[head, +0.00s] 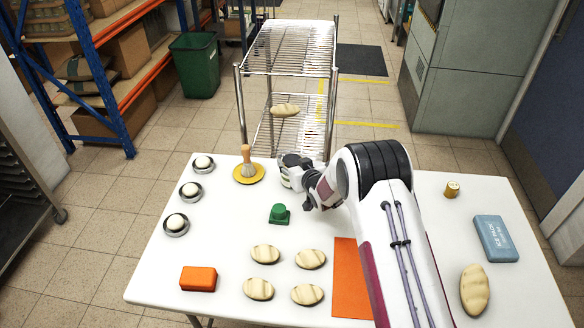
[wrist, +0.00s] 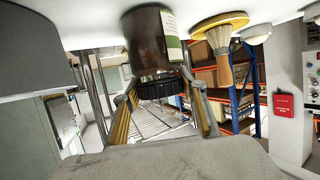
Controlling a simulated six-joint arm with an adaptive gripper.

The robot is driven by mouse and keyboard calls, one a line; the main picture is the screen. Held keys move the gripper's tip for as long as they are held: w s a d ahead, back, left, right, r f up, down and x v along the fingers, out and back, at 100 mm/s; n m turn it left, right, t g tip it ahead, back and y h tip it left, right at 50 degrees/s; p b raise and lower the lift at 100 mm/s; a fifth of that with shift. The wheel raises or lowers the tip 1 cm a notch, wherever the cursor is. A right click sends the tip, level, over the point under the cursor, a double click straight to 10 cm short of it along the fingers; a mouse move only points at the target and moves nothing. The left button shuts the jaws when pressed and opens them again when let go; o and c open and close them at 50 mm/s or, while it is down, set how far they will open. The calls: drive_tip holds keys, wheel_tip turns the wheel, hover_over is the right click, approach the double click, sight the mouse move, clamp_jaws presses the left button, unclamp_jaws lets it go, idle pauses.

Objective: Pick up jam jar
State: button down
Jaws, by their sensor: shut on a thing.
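The jam jar (wrist: 150,48) is dark brown with a pale green-edged label and a black lid (wrist: 160,89). In the wrist view it appears upside down, its base up at the white table surface. My gripper (wrist: 159,86) is shut on the jar, with one finger on each side near the lid. I cannot tell whether the base still touches the table. In the head view my gripper (head: 293,172) is at the table's far edge, right of the yellow plate, and the jar is hard to make out there.
A brush (head: 246,160) stands on the yellow plate (head: 249,178) close to my gripper's left. A green block (head: 279,214), several bread rolls (head: 265,254), an orange block (head: 198,279) and small bowls (head: 176,225) share the white table (head: 222,225). A wire rack (head: 288,62) stands behind.

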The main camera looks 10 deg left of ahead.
drive_tip(key=shift+r, duration=5.05)
